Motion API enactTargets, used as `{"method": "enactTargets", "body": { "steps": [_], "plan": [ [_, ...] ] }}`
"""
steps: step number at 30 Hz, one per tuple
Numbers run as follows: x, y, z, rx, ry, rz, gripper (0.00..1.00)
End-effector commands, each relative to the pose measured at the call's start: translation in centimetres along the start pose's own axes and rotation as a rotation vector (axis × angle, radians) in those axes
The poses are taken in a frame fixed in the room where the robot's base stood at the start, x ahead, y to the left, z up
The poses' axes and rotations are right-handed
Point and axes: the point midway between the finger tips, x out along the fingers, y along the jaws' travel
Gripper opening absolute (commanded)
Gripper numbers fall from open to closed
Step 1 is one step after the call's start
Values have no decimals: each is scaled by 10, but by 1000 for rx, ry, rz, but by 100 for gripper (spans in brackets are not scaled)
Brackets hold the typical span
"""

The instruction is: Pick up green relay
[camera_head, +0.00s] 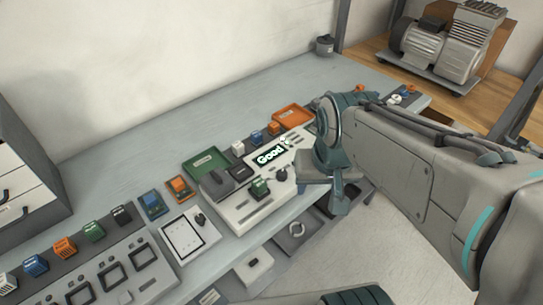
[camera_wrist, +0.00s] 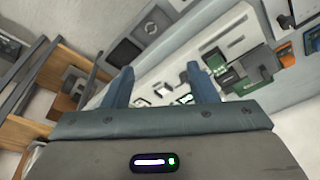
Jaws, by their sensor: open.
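A green relay (camera_head: 259,189) sits upright on the light test unit (camera_head: 240,213) in the head view, below a display reading "Good". What looks like the same relay (camera_wrist: 228,78) shows right of my right finger in the wrist view. Another green relay (camera_head: 94,231) stands in the row of relays at the left. My gripper (camera_wrist: 159,82) is open with nothing between its fingers. In the head view my gripper (camera_head: 338,193) is to the right of the test unit, apart from the relay; its fingertips are hard to make out there.
A green tray (camera_head: 206,163) and an orange tray (camera_head: 293,116) lie behind the test unit. A panel with several sockets (camera_head: 108,273) and a white drawer unit (camera_head: 25,185) are at the left. A compressor (camera_head: 445,43) stands at the back right.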

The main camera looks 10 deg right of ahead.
Motion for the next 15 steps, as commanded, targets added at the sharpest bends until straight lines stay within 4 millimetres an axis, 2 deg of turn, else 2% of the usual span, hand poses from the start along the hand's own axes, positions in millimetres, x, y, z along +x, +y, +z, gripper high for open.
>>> {"method": "enactTargets", "body": {
  "steps": [9, 15],
  "plan": [
    [-10, -64, -68, 473, -132, 34, 53],
    [-6, -104, -95, 741, -187, 91, 53]
  ]
}}
